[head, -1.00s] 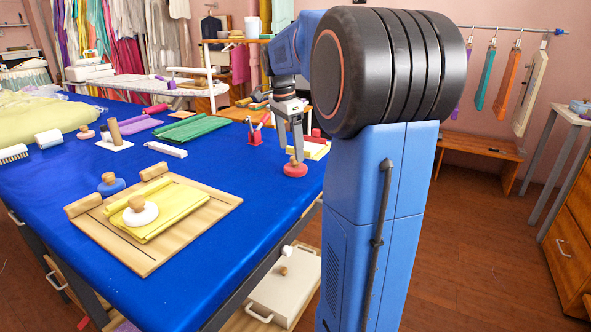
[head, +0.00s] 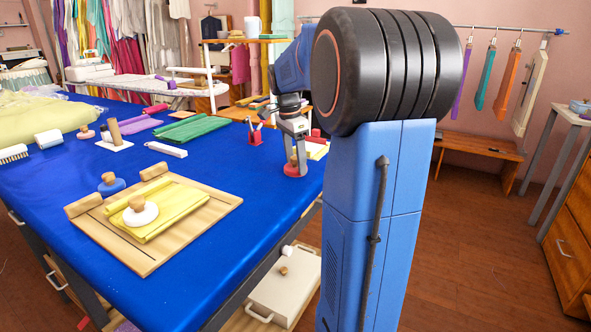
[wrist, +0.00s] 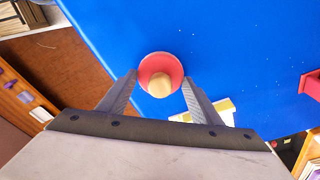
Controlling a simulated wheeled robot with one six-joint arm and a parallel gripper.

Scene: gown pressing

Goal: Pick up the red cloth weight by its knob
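The red cloth weight (head: 296,172) stands on the blue table near its right edge. In the wrist view the red weight (wrist: 149,65) shows as a round red disc with a wooden knob (wrist: 160,86) in its middle. My gripper (wrist: 160,79) is open, with one finger on each side of the knob and a visible gap to it on both sides. In the head view my gripper (head: 297,158) is low at the weight and its fingers partly cover the knob. I cannot tell the exact height of the fingertips against the knob.
A red pen holder (head: 255,137) stands behind and left of the weight. A wooden board (head: 215,208) with yellow cloth and a white weight (head: 141,217) lies at the front left. A blue weight (head: 111,184) stands beside it. The blue table (head: 240,180) is clear between.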

